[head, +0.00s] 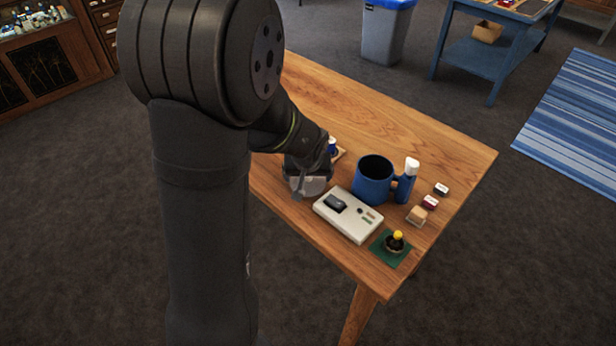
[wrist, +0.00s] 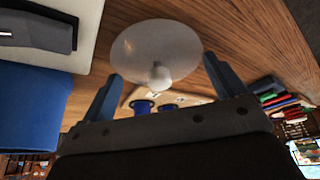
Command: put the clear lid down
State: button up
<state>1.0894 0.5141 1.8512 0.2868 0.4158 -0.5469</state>
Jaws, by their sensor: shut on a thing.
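The clear lid (wrist: 150,45) is a round, see-through disc with a pale knob (wrist: 158,76), seen between the two fingers in the wrist view. In the head view the lid (head: 309,187) shows as a greyish disc at the table's near left edge. My gripper (wrist: 165,84) is shut on the lid, with one finger at each side of it. In the head view my gripper (head: 306,177) is partly hidden by my own wrist. I cannot tell whether the lid touches the wooden table (head: 420,135).
Small blocks (head: 430,202) and a green mat (head: 377,248) lie further right. The table's far part is clear.

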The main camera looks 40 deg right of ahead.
jog(key=shift+f, duration=0.4)
jog(key=shift+f, duration=0.15)
jog(key=o, duration=0.7)
jog(key=v, duration=1.2)
